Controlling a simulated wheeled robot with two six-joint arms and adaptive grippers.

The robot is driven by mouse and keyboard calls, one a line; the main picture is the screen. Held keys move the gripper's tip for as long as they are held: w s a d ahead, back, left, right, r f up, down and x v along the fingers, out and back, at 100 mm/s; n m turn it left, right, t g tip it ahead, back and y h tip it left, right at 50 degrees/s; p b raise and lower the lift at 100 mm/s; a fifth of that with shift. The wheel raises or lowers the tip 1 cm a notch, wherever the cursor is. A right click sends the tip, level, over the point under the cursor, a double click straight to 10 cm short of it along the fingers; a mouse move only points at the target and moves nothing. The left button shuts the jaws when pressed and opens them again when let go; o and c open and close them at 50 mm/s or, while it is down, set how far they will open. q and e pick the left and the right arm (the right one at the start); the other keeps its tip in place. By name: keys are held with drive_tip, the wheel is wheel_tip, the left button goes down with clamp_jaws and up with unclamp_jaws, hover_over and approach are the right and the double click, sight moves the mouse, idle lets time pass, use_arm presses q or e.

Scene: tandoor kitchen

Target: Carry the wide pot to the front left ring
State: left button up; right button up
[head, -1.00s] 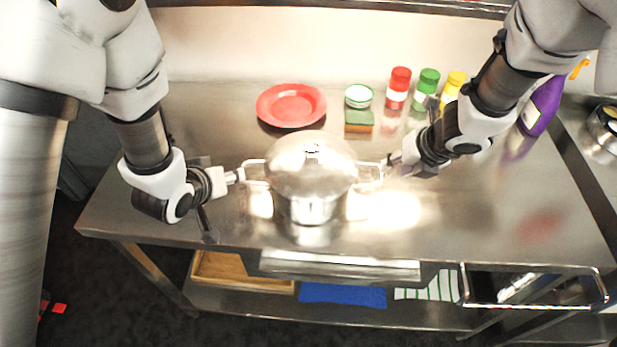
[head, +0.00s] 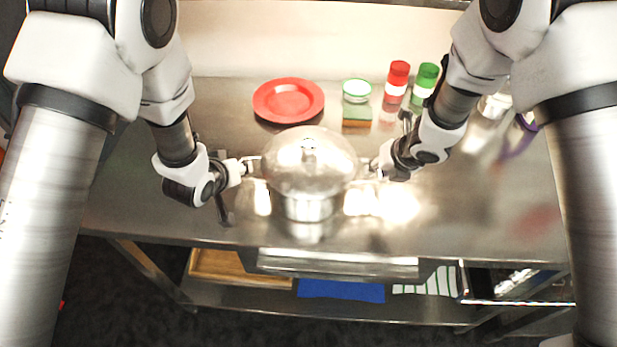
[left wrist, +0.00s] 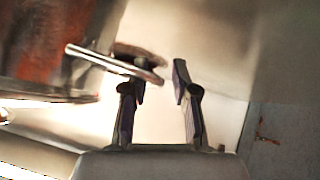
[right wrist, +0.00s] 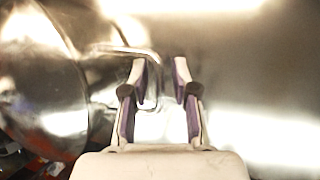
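The wide pot (head: 310,168) is shiny steel with a domed lid and a loop handle at each side. It stands upright on the steel table, near the middle of the head view. My left gripper (head: 252,167) is at its left handle; in the left wrist view the fingers (left wrist: 158,85) are apart, with the handle's end (left wrist: 105,62) reaching between them. My right gripper (head: 372,171) is at the right handle; in the right wrist view the fingers (right wrist: 160,75) are apart with the handle's outer bar (right wrist: 125,49) between them. No stove ring is in view.
A lower shelf holds a wooden tray (head: 235,268) and a blue cloth (head: 341,291). The table front is clear.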

use_arm(q)
drive_tip(key=shift+s, duration=0.1)
clamp_jaws()
use_arm(e)
drive_tip(key=shift+s, duration=0.1)
clamp_jaws()
use_arm(q)
drive_tip(key=shift+r, duration=0.2)
use_arm(e)
drive_tip(key=shift+r, duration=0.2)
